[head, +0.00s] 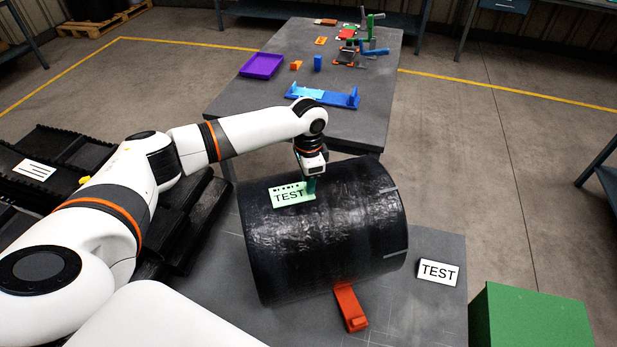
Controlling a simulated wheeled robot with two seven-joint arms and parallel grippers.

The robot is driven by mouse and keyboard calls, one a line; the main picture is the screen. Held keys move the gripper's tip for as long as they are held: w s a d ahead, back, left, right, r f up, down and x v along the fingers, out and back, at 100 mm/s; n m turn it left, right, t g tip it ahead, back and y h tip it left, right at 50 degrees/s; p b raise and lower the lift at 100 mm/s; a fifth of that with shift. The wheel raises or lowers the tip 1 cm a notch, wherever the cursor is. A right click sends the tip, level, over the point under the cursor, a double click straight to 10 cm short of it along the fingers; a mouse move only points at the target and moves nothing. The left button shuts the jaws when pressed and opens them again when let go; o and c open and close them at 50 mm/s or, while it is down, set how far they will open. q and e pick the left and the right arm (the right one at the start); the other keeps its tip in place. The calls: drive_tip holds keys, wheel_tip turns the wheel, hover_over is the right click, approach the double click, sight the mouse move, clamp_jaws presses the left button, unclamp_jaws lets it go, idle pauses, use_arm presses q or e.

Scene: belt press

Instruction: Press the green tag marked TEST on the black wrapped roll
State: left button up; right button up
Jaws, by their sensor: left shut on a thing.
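The black wrapped roll (322,240) lies on its side on a grey table in the head view. A light green tag marked TEST (287,196) lies on the upper left of the roll. My left gripper (311,186) is over the roll at the tag's right end, pointing down, shut on a small green thing there. I cannot tell whether that green piece is part of the tag. A white card marked TEST (438,271) lies on the table right of the roll. My right gripper is not in view.
A red-orange wedge (350,307) sits at the roll's front. A green box (530,318) stands at the lower right. The far table (240,105) holds a purple tray (262,66), a blue holder (322,96) and several small parts. Black ribbed pieces (75,152) lie at left.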

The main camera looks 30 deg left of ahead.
use_arm(q)
drive_tip(key=shift+s+f, duration=0.1)
drive_tip(key=shift+f, duration=0.05)
drive_tip(key=o, duration=1)
wheel_tip(320, 180, up, 12)
drive_tip(key=shift+r+b, duration=0.1)
drive_tip(key=shift+b, duration=1.1)
wheel_tip(320, 180, up, 7)
drive_tip(key=p, duration=0.9)
